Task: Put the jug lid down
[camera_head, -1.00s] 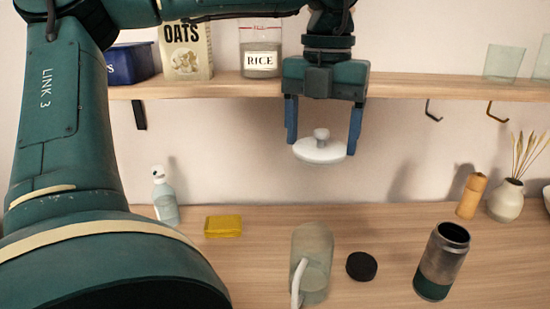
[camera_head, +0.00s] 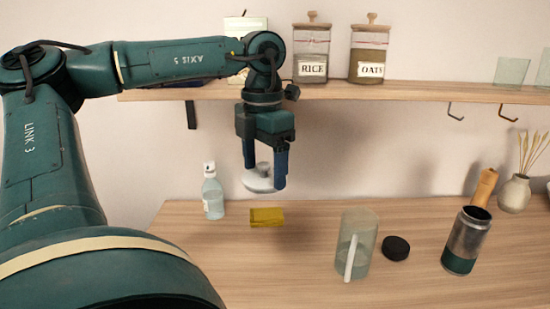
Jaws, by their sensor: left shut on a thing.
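My left gripper (camera_head: 265,173) points down and is shut on the white jug lid (camera_head: 258,183), a round disc with a knob. The lid hangs in the air in front of the wall, below the shelf and above the back of the table, over the area of the yellow sponge. The jug (camera_head: 357,245), pale and see-through with a white handle, stands upright and uncovered on the table, to the right of the lid and nearer to me. My right gripper is not in view.
On the wooden table (camera_head: 300,285) stand a soap bottle (camera_head: 212,195), a yellow sponge (camera_head: 267,217), a black disc (camera_head: 396,248), a metal-and-green canister (camera_head: 466,240), a pepper mill (camera_head: 485,187) and a vase (camera_head: 514,194). The shelf (camera_head: 420,92) above holds jars (camera_head: 311,55). The table's front left-centre is clear.

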